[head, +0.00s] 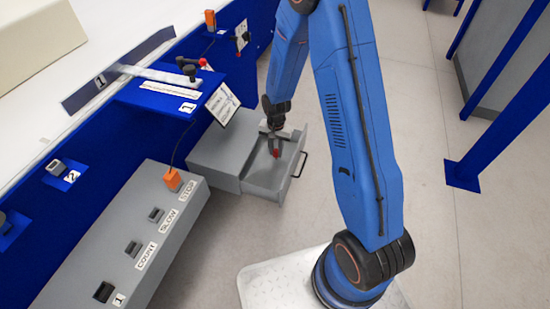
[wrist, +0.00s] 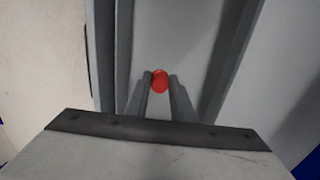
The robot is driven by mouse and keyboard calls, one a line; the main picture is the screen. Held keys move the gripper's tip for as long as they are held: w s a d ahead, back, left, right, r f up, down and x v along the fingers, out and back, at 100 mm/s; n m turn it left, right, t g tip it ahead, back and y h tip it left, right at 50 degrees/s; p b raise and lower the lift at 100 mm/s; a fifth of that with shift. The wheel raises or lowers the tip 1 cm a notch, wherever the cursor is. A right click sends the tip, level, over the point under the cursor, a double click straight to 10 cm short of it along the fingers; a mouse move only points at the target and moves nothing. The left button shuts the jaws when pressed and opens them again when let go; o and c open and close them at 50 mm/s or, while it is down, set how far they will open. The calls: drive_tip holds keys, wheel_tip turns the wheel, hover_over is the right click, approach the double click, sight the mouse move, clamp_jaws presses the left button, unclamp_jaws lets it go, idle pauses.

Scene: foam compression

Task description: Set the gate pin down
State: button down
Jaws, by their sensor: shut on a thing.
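The gate pin (wrist: 160,80) shows a round red end in the wrist view, between the two fingertips of my gripper (wrist: 160,87). My gripper is shut on it. In the head view the red of the pin (head: 276,153) shows at the tip of my gripper (head: 275,145), over the open grey drawer (head: 262,192). The fingers point down into the drawer. Whether the pin touches the drawer floor I cannot tell. The rest of the pin is hidden by the fingers.
The drawer has a dark handle (head: 300,165) and sticks out of a grey cabinet (head: 215,158). A grey control panel (head: 140,235) with switches and an orange stop device (head: 172,179) stands at left. A blue bench (head: 215,85) is behind.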

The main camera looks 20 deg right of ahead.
sight(276, 157)
drive_tip(key=shift+f, duration=2.3)
drive_tip(key=c, duration=1.5)
unclamp_jaws()
drive_tip(key=shift+f, duration=0.1)
